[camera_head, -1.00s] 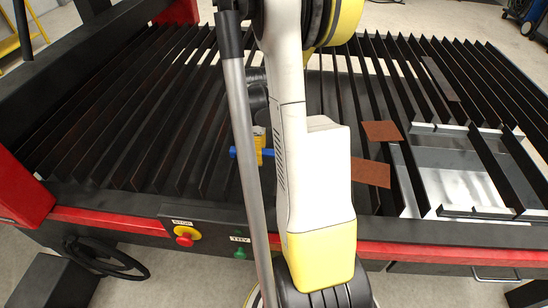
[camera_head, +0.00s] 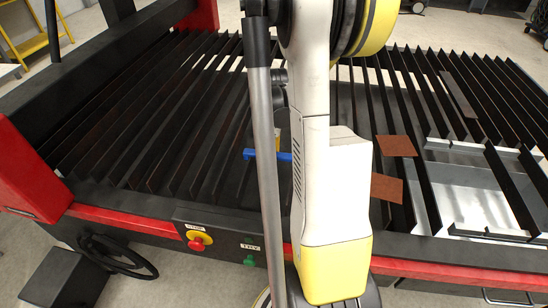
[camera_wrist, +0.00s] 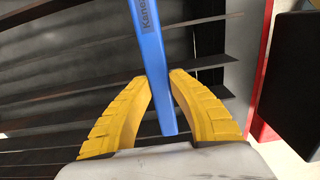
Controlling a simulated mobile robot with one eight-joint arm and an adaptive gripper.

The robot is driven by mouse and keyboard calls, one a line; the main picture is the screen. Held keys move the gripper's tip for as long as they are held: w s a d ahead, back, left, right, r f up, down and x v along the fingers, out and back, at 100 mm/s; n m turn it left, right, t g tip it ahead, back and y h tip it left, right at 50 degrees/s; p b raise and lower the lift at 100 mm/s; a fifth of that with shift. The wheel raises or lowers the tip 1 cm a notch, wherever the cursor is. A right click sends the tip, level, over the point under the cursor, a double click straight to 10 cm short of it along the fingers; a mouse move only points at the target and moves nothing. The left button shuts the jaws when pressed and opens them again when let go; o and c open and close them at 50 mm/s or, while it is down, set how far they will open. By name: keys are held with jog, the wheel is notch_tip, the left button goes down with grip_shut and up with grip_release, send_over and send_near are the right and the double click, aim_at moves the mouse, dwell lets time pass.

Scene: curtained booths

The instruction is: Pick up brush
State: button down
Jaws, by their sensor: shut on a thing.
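The brush shows as a blue handle (camera_wrist: 152,50) with part of some lettering in the wrist view. My gripper (camera_wrist: 163,82) has its two yellow fingers closed around the handle, one on each side, with the lower end reaching toward the palm. The brush's far end is outside the wrist view. In the head view the blue handle (camera_head: 267,155) lies crosswise above the dark slats. My arm hides part of it and most of my gripper. I cannot tell the gap between the brush and the slats.
Upright dark slats fill the table (camera_head: 105,170). Two rust-brown plates (camera_head: 396,146) lie right of my arm, near a bare metal area (camera_head: 465,185). The front edge carries a red stop button (camera_head: 196,244). A red-ended black beam (camera_head: 30,165) borders the left.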

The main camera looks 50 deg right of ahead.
jog(key=s+d+r+p, duration=0.3)
jog(key=s+d+r, duration=0.5)
jog(key=shift+d+p, duration=0.3)
jog(key=shift+p, duration=0.1)
jog(key=shift+r, duration=0.15)
dwell(0.3)
